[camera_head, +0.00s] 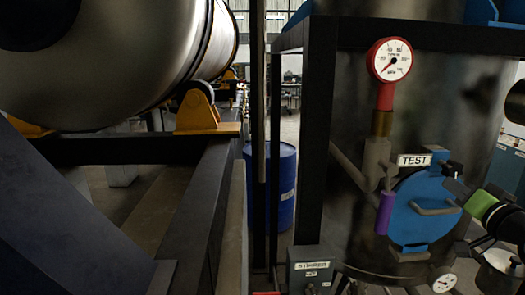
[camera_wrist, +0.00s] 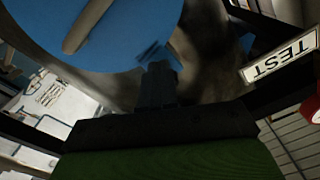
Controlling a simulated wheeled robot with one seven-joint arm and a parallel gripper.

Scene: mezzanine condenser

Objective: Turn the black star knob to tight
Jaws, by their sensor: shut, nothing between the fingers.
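A round blue hatch (camera_head: 420,212) with a grey bar handle sits on the dark tank at the right of the head view. A small black part (camera_head: 452,168), likely the star knob, is at the hatch's upper right edge. My gripper (camera_head: 456,187), with a green body and dark fingers, reaches in from the right, just below this part. Whether they touch is unclear. In the wrist view the fingers (camera_wrist: 157,82) are shut, with their tips close to the blue hatch's edge (camera_wrist: 110,45). No star shape is clear in the wrist view; the fingers may hide it.
A white TEST label (camera_head: 414,160) is above the hatch. A purple-handled valve (camera_head: 385,212) and a red gauge (camera_head: 390,60) are to its left. A black frame post (camera_head: 315,130) stands further left. A blue drum (camera_head: 284,185) stands behind.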

